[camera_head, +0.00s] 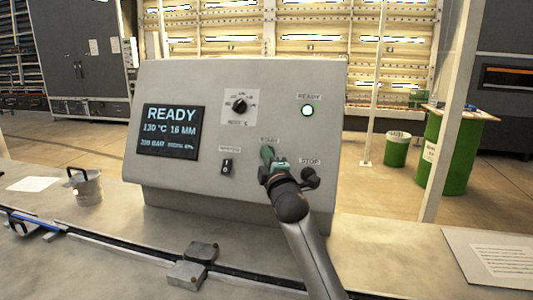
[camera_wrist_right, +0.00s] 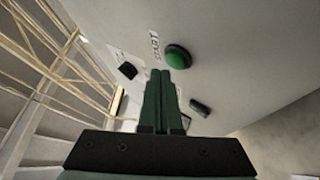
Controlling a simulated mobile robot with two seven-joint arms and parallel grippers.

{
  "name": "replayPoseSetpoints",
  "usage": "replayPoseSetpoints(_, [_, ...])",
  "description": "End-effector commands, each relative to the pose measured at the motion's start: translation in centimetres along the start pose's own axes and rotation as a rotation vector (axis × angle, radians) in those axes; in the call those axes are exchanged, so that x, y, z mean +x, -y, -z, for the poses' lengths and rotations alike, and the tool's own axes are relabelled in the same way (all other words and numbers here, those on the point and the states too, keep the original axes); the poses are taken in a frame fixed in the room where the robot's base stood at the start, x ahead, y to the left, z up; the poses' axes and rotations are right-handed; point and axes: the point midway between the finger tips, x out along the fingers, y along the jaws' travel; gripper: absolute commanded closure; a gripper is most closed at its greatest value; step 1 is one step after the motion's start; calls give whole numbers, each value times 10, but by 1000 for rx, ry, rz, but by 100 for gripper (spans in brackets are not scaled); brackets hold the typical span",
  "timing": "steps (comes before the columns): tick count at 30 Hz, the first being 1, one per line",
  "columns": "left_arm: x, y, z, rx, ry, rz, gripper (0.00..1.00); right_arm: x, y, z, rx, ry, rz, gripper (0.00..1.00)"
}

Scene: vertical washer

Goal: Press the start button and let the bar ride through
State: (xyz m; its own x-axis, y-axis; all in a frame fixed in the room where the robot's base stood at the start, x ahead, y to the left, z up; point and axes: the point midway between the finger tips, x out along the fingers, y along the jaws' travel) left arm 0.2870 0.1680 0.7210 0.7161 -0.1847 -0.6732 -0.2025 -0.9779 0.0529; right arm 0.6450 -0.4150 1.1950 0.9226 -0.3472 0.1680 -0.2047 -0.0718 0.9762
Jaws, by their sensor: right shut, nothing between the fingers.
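The grey control panel (camera_head: 215,100) has a display reading READY. The green start button (camera_wrist_right: 178,56) shows plainly in the right wrist view as a round dome with its label beside it. In the head view it is largely hidden by my right gripper (camera_head: 268,155). In the wrist view my right gripper (camera_wrist_right: 160,76) is shut and empty, its green fingertips close below the button. I cannot tell whether they touch it. A slim blue piece (camera_head: 38,223), possibly the bar, lies at the far left of the table. My left gripper is not in view.
A dark stop button (camera_head: 310,174) sits just right of my gripper. A dark rail (camera_head: 240,272) with two metal blocks (camera_head: 195,262) crosses the table. A metal cup (camera_head: 87,188) stands left of the panel.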

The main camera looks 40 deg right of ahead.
Motion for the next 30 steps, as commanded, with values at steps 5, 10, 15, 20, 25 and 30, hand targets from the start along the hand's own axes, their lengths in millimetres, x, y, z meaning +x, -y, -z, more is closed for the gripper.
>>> replayPoseSetpoints(5, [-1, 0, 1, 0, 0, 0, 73, 4, 2, -3, -2, 0, 0, 100])
replayPoseSetpoints(10, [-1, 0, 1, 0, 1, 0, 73, 5, 3, -3, -1, 0, -1, 100])
replayPoseSetpoints(15, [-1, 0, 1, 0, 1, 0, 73, 5, 3, -4, -1, 0, -1, 100])
replayPoseSetpoints(20, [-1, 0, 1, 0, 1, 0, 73, 6, 4, -4, -1, 0, -1, 100])
replayPoseSetpoints(25, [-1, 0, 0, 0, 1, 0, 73, 7, 4, -5, -1, 0, -1, 100])
replayPoseSetpoints(30, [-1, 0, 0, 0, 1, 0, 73, 9, 6, -6, -1, 0, -1, 100])
